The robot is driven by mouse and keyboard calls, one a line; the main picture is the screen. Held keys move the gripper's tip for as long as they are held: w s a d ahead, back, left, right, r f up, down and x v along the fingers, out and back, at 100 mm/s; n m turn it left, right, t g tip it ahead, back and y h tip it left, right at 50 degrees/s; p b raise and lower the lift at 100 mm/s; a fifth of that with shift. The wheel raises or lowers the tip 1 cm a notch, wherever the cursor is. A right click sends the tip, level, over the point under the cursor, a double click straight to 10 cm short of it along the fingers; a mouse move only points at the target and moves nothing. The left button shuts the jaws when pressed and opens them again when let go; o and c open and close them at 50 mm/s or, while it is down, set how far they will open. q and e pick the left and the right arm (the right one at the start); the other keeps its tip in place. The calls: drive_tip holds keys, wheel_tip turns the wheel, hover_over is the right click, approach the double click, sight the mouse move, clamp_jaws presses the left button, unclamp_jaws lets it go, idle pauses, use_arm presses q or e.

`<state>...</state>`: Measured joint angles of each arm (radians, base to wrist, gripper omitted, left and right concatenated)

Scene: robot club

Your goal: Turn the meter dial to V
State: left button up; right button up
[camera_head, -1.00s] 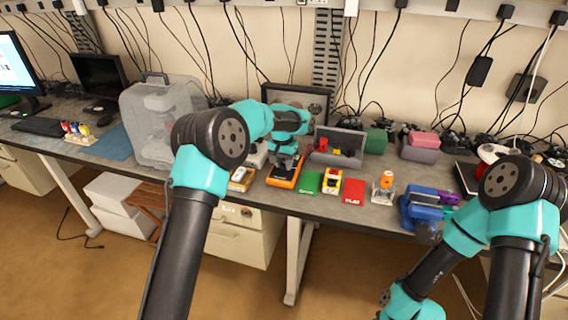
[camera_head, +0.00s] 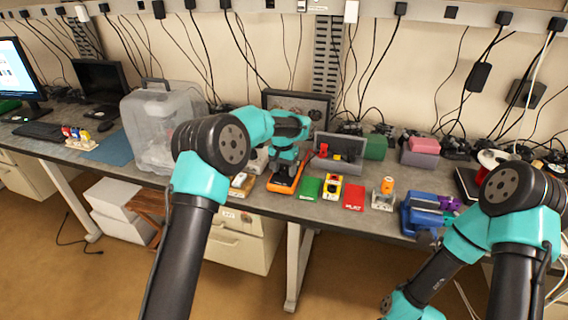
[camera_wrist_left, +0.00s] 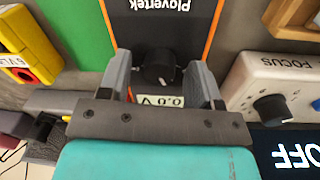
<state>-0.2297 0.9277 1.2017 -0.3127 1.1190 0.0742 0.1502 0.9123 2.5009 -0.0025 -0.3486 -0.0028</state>
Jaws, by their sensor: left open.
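The meter (camera_head: 280,188) is a black-faced box with orange edges, lying on the workbench below my left gripper. In the left wrist view its face shows an upside-down brand name, a round black dial (camera_wrist_left: 158,69) and a small pale display (camera_wrist_left: 160,100) that seems to read 0.0 V. My left gripper (camera_wrist_left: 164,78) is open, with one finger on each side of the dial and visible gaps to it. In the head view the left gripper (camera_head: 284,166) hides part of the meter. My right arm shows at the right, but its gripper is out of view.
A white box marked FOCUS with a black knob (camera_wrist_left: 271,108) sits beside the meter. A green block (camera_head: 308,188), a yellow button box (camera_head: 332,188) and a red block (camera_head: 354,197) are to its right. A grey open bin (camera_head: 345,150) stands behind.

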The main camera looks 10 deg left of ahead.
sight(282, 169)
use_arm(q)
wheel_tip(282, 169, up, 17)
drive_tip(key=a, duration=0.1)
drive_tip(key=shift+w+r, duration=0.15)
drive_tip(key=shift+r, duration=0.05)
idle(0.4)
